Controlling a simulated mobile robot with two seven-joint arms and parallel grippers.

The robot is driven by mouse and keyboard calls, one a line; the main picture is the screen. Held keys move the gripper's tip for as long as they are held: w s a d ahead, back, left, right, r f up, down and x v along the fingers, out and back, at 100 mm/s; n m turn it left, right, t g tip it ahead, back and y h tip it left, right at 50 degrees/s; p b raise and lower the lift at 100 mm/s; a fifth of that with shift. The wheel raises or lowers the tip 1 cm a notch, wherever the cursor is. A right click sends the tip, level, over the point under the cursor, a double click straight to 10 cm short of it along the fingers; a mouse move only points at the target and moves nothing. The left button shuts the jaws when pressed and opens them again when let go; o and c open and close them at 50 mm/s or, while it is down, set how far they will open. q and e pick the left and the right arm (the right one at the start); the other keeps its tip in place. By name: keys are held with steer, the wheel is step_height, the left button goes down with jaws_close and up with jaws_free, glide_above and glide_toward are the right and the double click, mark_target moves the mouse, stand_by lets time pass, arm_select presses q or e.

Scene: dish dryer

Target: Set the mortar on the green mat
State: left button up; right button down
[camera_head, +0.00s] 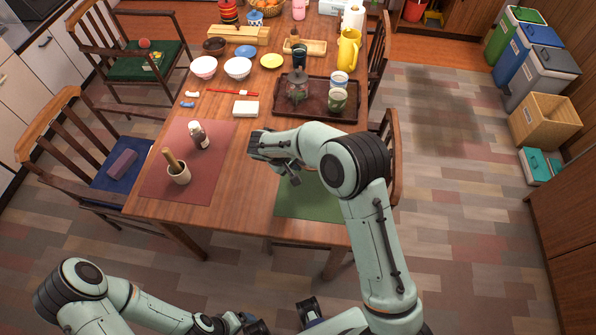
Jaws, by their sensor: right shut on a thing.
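A small cream mortar (179,176) with a wooden pestle (171,158) leaning in it stands on the red mat (215,165) at the table's left. The green mat (315,203) lies at the table's front right, partly covered by my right arm. My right gripper (294,179) hangs over the back left part of the green mat, well to the right of the mortar. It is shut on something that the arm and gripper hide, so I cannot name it. My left gripper (257,327) is low at the bottom edge, away from the table, and its opening is unclear.
A small bottle (199,135) stands on the red mat behind the mortar. A dark tray (318,112) with a glass jar and cups lies behind the green mat. A white block (245,108), bowls and plates fill the table farther back. Chairs stand along both sides.

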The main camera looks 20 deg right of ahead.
steer(key=shift+f, duration=2.55)
steer(key=shift+f, duration=0.1)
steer(key=c, duration=1.2)
jaws_free()
steer(key=v, duration=1.2)
